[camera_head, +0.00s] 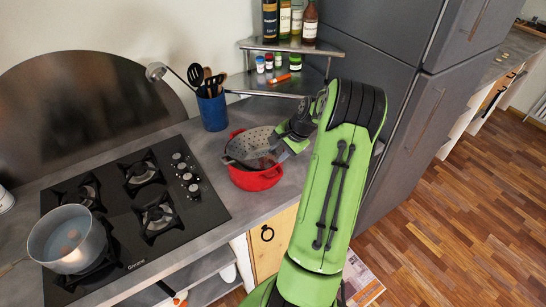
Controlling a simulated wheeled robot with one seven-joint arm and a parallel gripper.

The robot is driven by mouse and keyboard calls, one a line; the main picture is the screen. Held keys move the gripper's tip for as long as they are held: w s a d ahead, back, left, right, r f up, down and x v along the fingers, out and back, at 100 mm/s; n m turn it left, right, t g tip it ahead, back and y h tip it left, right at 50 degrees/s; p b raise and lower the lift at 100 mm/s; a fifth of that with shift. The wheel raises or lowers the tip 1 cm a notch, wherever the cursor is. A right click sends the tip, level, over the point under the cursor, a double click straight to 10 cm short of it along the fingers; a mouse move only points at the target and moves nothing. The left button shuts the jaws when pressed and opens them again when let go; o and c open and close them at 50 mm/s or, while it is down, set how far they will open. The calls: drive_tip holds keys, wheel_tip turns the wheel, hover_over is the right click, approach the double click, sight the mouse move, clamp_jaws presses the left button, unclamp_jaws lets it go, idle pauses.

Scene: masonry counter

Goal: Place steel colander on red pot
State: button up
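A blue utensil holder (212,110) stands behind the pot. A black gas stove (150,225) with a steel saucepan (68,240) is at left. A corner shelf (290,88) with bottles and jars is behind my arm. A dark fridge (375,35) stands at right.

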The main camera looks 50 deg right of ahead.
drive_tip(key=a+v, duration=0.1)
drive_tip(key=v, duration=0.6)
drive_tip(key=shift+d+r, duration=0.45)
drive_tip(key=w+a+r+n+g+h, duration=0.1)
drive_tip(key=a+r+n, duration=0.4)
drive_tip(key=a, duration=0.7)
drive_tip(key=a+r+n+h, duration=0.1)
drive_tip(key=a+r+n, duration=0.4)
drive_tip(key=a, duration=0.7)
drive_tip(key=s+a+r+n+t, duration=0.1)
drive_tip(key=s+a+r+n, duration=0.1)
drive_tip(key=s+a+n, duration=0.85)
drive_tip(key=s+f+m+b, duration=0.1)
drive_tip(key=f, duration=0.1)
drive_tip(key=s+a+f+m+b, duration=0.1)
drive_tip(key=s+f+b, duration=0.1)
drive_tip(key=shift+s+m+y+b, duration=0.25)
drive_tip(key=shift+y+b, duration=0.05)
